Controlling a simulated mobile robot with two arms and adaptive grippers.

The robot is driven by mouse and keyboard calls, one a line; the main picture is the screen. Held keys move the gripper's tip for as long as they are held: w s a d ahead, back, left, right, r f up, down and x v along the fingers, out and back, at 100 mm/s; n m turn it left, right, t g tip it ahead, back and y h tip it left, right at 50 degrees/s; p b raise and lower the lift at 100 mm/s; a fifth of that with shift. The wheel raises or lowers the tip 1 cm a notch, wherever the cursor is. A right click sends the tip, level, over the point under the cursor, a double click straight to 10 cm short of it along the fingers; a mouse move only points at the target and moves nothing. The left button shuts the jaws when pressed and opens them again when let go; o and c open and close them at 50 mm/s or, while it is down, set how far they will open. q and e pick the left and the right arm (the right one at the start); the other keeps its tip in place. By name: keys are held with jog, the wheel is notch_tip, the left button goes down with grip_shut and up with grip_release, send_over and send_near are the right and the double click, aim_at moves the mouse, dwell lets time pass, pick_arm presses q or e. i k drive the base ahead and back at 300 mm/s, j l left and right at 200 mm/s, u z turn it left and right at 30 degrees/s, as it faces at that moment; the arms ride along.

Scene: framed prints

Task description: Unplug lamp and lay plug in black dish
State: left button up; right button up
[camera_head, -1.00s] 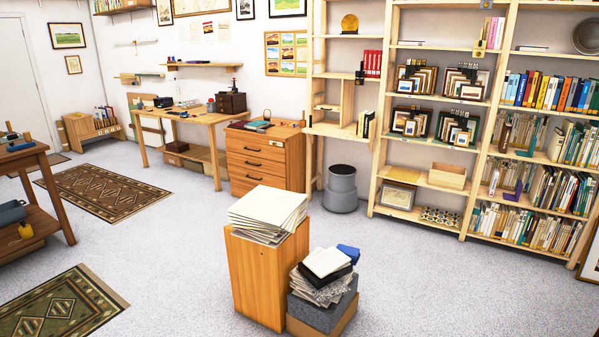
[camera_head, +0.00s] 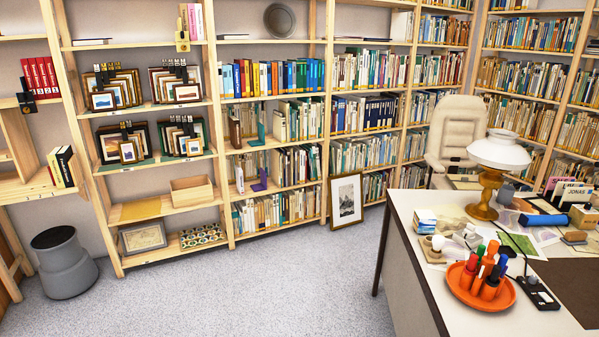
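A lamp with a white shade (camera_head: 500,152) and an amber base (camera_head: 482,209) stands upright on the white desk (camera_head: 413,212) at the right. A dark cord runs across the desktop to a black power strip (camera_head: 538,293) near the desk's front. Something light sits on the strip, but I cannot tell whether it is the lamp's plug. I cannot make out a black dish. Neither of my grippers is in view.
An orange tray (camera_head: 463,291) with several markers stands on the desk beside the power strip. A pale chair (camera_head: 455,130) is behind the desk. Bookshelves line the walls. A framed print (camera_head: 347,201) leans against a shelf. The floor (camera_head: 260,285) left of the desk is clear.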

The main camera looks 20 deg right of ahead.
aim_at(470, 230)
jog(key=i+z, duration=0.25)
jog(key=z, duration=0.15)
jog(key=i+z, duration=0.2)
jog(key=z, duration=0.25)
jog(key=i+z, duration=0.25)
jog(key=z, duration=0.15)
jog(key=i+j+z, duration=0.2)
jog(key=z, duration=0.2)
jog(key=i+j+z, duration=0.2)
jog(key=z, duration=0.25)
jog(key=i+j+z, duration=0.15)
jog(key=j+z, duration=0.25)
jog(key=i+j+z, duration=0.3)
jog(key=j+z, duration=0.25)
jog(key=j, duration=0.2)
jog(key=i+j+z, duration=0.15)
jog(key=j+z, duration=0.15)
jog(key=j, duration=0.15)
jog(key=j+z, duration=0.3)
jog(key=j, duration=0.15)
